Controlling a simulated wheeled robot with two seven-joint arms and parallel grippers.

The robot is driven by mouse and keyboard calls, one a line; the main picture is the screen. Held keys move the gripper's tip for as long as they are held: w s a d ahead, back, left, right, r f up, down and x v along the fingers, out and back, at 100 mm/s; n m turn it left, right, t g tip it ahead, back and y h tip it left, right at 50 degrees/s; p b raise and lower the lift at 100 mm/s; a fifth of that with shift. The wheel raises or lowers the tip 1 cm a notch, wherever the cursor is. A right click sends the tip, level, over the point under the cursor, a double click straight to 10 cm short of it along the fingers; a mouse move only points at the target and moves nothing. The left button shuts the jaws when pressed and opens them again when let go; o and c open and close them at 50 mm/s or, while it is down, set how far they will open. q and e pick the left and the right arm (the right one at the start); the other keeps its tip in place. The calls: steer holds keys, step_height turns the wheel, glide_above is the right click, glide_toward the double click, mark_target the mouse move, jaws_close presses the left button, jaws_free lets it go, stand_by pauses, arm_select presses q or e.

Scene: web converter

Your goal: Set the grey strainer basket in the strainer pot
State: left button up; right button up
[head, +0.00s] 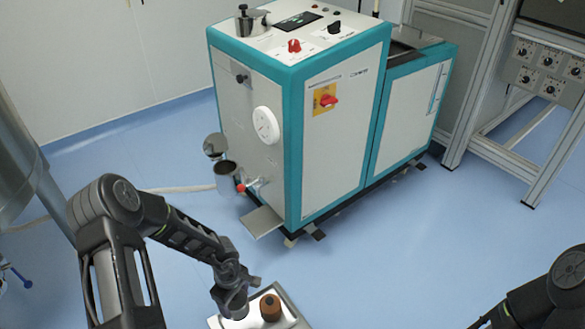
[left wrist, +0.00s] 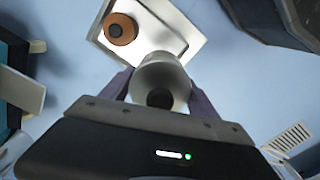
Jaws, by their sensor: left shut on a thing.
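The grey strainer basket (left wrist: 162,72) is between the fingers of my left gripper (left wrist: 160,92) in the left wrist view; a dark round knob shows at its near end. My left gripper (head: 236,306) is shut on it, low at the bottom of the head view, over or beside the tray. I cannot tell whether the basket still touches the tray. The strainer pot (head: 227,178) appears to be the grey metal cup on the machine's left face, with a round lid (head: 215,145) standing open above it. My right gripper is out of view.
A pale tray (head: 291,317) holds a brown cylinder (head: 271,307) with a dark top, close to my left gripper. The teal and white machine (head: 330,150) stands ahead; a flat metal plate (head: 262,222) juts out low below the pot. Blue floor lies clear between tray and machine.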

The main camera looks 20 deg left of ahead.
arm_select(q)
steer(key=shift+s+a+m, duration=0.15)
steer(key=shift+s+m, duration=0.05)
steer(key=shift+m, duration=0.2)
steer(key=shift+s+a+r+m, duration=0.2)
steer(key=shift+s+m, duration=0.2)
steer(key=shift+s, duration=0.1)
steer(key=shift+s+a+r+m, duration=0.15)
steer(key=shift+s+r+m, duration=0.05)
steer(key=shift+s+m, duration=0.25)
steer(key=shift+w+d+r+m, duration=0.15)
steer(key=shift+r+m, duration=0.3)
steer(key=shift+r, duration=0.45)
steer(key=w+d+r+m, duration=0.2)
steer(key=w+d+r, duration=0.15)
steer(key=r, duration=0.65)
steer(key=w+d+r+m, duration=0.2)
steer(key=d+r, duration=0.3)
steer(key=r, duration=0.5)
steer(key=w+d+r+m, duration=0.2)
steer(key=d+r, duration=0.2)
steer(key=r, duration=0.6)
steer(key=w+r+m+p, duration=0.2)
steer(key=r+m+p, duration=0.1)
steer(key=r+p, duration=0.6)
steer(key=w+r+m+p, duration=0.3)
steer(key=r+p, duration=0.6)
steer(key=p, duration=0.3)
steer(key=shift+d+r, duration=0.25)
steer(key=shift+r, duration=0.1)
